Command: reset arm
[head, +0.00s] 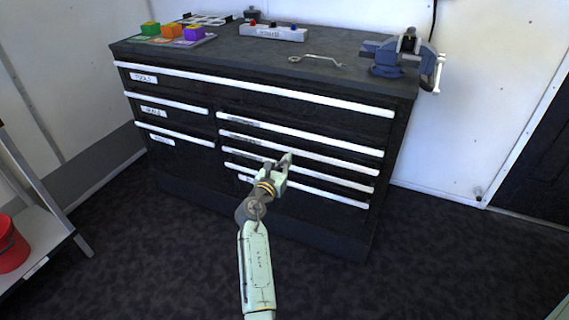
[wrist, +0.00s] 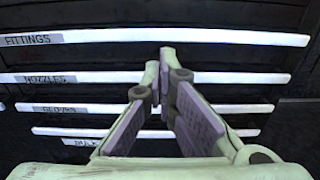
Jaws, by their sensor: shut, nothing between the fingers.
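My gripper (head: 285,162) is shut and empty, at the end of my pale green arm, in front of the right-hand drawers of a black tool chest (head: 180,172). In the wrist view the fingertips of my gripper (wrist: 165,60) meet in front of the white drawer handles. Labels there read FITTINGS (wrist: 34,40), NOZZLES (wrist: 50,78) and, lower, GLOVES (wrist: 62,109). The lowest label is partly hidden by my gripper. All the drawers look closed. I cannot tell whether the fingertips touch the drawer front.
On the chest top are a blue vise (head: 390,55), a wrench (head: 315,60), a grey box with coloured knobs (head: 273,32) and several coloured blocks (head: 172,31). A red bucket (head: 11,245) sits on a shelf (head: 40,235) at left. The dark floor at right is clear.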

